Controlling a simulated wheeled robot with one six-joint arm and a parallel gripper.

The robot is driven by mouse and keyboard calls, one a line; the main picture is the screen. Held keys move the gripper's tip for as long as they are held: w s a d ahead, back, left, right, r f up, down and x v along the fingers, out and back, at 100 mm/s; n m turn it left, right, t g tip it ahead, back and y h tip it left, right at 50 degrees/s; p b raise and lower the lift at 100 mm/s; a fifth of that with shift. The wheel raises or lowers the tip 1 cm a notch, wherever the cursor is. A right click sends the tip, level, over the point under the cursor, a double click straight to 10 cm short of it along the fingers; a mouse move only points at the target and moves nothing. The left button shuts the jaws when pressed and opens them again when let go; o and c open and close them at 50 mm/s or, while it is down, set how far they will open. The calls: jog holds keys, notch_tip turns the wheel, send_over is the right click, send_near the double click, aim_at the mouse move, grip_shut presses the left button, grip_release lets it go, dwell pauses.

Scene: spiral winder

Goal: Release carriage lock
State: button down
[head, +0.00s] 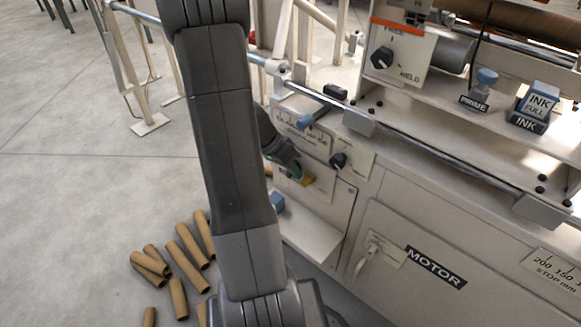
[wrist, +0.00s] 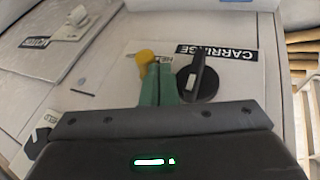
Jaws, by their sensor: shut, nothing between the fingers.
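My gripper (wrist: 160,84) has green fingers, shut and empty, in front of a white panel. In the wrist view, upside down, a black knob (wrist: 199,80) with a raised bar stands just right of the fingertips, by the CARRIAGE label (wrist: 216,51). A HELD label is partly hidden behind the fingers. A yellow ball-ended part (wrist: 146,57) lies just left of the fingertips. I cannot tell whether the fingers touch the knob or the yellow part. In the head view my gripper (head: 294,168) is at the lower panel, with the yellow part (head: 307,180) beside it; the carriage knob is hidden.
Another black knob (head: 338,160) stands right of my gripper. A FREE/HELD knob (head: 383,57) is on the upper panel. The MOTOR lever (head: 371,251) is lower right. A rail (head: 450,165) crosses above.

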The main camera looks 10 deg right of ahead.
aim_at(306, 185)
jog(key=s+d+b, duration=0.1)
jog(key=b, duration=0.1)
jog(key=s+d+b, duration=0.1)
jog(key=s+b, duration=0.1)
jog(key=shift+s+d+f, duration=0.15)
jog(key=shift+s+d, duration=0.05)
jog(key=shift+d, duration=0.15)
jog(key=shift+s+d, duration=0.2)
jog(key=shift+s, duration=0.15)
